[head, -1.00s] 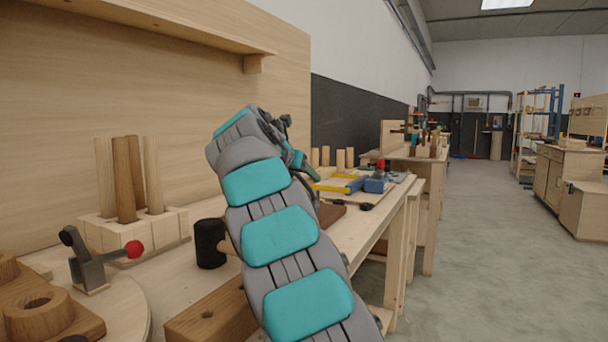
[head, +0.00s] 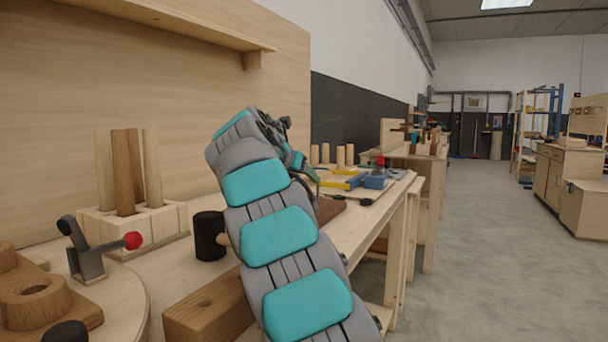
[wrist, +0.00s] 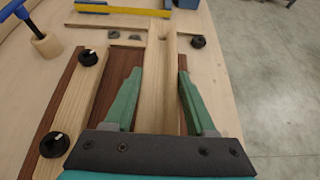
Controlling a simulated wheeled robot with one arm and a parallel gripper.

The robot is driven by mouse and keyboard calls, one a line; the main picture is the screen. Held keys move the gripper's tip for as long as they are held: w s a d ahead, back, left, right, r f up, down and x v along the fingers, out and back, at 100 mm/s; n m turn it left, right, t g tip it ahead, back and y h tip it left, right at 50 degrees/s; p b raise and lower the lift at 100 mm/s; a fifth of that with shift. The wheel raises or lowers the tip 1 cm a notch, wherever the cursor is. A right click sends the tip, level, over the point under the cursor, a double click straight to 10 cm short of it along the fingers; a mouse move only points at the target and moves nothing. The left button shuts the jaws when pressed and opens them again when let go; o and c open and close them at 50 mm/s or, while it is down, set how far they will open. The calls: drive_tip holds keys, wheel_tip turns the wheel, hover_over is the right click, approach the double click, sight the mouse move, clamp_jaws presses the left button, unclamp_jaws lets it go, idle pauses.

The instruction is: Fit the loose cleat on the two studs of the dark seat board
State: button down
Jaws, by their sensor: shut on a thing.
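In the wrist view my gripper (wrist: 157,100) has its two green fingers on either side of a pale wooden cleat (wrist: 158,75), shut on it. The cleat runs lengthwise away from me and has a small slot or hole near its far end. The dark seat board (wrist: 77,90) shows as red-brown strips beside and under the pale wood; it also shows in the head view (head: 330,209), partly behind my arm. Another pale cleat (wrist: 75,115) lies on the board at left with black knobs (wrist: 88,57) on it. I cannot make out the two studs or whether the held cleat touches the board.
A black knob (wrist: 198,42) lies right of the cleat's far end. A yellow bar (wrist: 120,9) with blue ends lies beyond.

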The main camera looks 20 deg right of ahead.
drive_tip(key=shift+r+p, duration=0.3)
drive_tip(key=shift+f+p, duration=0.55)
drive_tip(key=shift+p, duration=0.2)
drive_tip(key=shift+f+b, duration=0.35)
drive_tip(key=shift+b, duration=0.05)
drive_tip(key=shift+f+b, duration=0.8)
drive_tip(key=shift+b, duration=0.5)
drive_tip(key=shift+f+b, duration=0.35)
drive_tip(key=shift+b, duration=0.2)
drive_tip(key=shift+f+b, duration=0.25)
drive_tip(key=shift+b, duration=0.15)
drive_tip(key=shift+s+f, duration=0.1)
drive_tip(key=shift+f, duration=0.9)
drive_tip(key=shift+f, duration=0.3)
drive_tip(key=shift+c, duration=0.7)
unclamp_jaws()
